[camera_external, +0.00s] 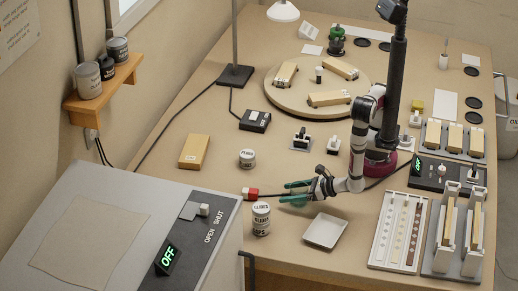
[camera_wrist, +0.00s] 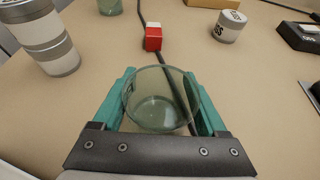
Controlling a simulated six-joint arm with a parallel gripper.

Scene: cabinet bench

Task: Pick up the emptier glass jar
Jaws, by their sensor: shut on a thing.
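My gripper (camera_wrist: 160,105) has its two teal fingers on either side of a clear glass jar (camera_wrist: 158,118) and is shut on it. The jar looks empty in the wrist view, with its round rim and bottom showing. In the external view my gripper (camera_external: 298,191) is low over the bench, and the jar is mostly hidden between the fingers. I cannot tell whether the jar touches the bench. A piece of greenish glass (camera_wrist: 110,6) shows at the top edge of the wrist view, cut off by the frame; I cannot tell its contents.
Stacked labelled tins (camera_external: 261,218) stand left of my gripper, and a single tin (camera_external: 247,158) stands farther back. A red-and-white block (camera_external: 250,193) with a dark cord lies nearby. A white tray (camera_external: 324,231) lies in front.

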